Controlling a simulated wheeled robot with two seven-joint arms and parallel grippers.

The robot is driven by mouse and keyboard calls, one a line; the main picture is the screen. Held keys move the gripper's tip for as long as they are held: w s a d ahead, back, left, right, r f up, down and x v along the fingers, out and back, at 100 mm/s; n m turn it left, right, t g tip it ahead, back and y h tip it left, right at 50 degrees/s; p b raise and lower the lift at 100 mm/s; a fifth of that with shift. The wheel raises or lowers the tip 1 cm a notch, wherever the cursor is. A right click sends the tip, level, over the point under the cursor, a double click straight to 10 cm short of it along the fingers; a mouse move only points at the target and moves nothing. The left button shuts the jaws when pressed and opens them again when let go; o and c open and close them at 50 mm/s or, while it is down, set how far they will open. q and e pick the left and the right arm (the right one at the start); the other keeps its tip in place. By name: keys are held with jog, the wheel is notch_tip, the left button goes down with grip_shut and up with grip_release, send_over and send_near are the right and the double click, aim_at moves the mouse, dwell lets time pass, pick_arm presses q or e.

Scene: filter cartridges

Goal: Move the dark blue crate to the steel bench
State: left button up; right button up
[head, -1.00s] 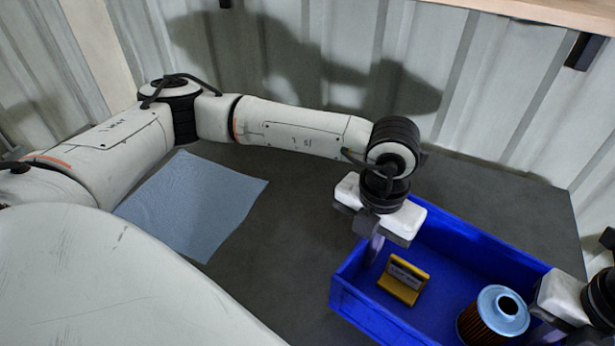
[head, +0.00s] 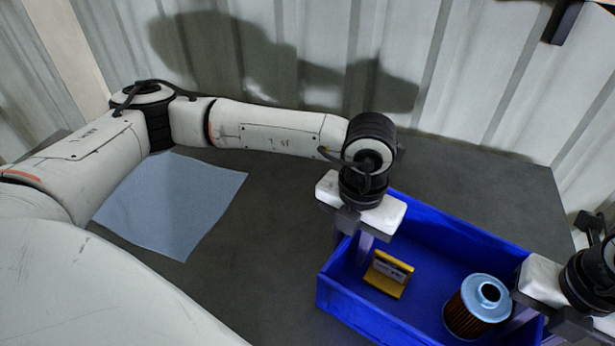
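The dark blue crate (head: 345,297) is at the lower right of the head view on a dark grey surface; I cannot tell whether its base is clear of it. It holds a yellow piece with a label (head: 388,275) and a filter cartridge (head: 477,306) with a light blue top. My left gripper (head: 354,243) points down at the crate's left end wall and looks shut on it, one finger inside. My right gripper (head: 522,318) is at the right end wall and looks shut on it; its outer finger is hidden. No separate steel bench can be made out.
A light blue cloth (head: 172,205) lies flat on the dark grey surface (head: 265,225) to the left. The surface is bare between cloth and crate. A corrugated wall (head: 300,60) stands close behind. A dark bracket (head: 563,20) sticks out at the upper right.

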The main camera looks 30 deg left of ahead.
pick_arm(q)
notch_tip(320, 180, up, 12)
jog(key=shift+f, duration=0.2)
jog(key=shift+r, duration=0.15)
pick_arm(e)
jog(key=shift+r, duration=0.2)
notch_tip(320, 180, up, 12)
jog(key=shift+f, duration=0.2)
dwell(0.4)
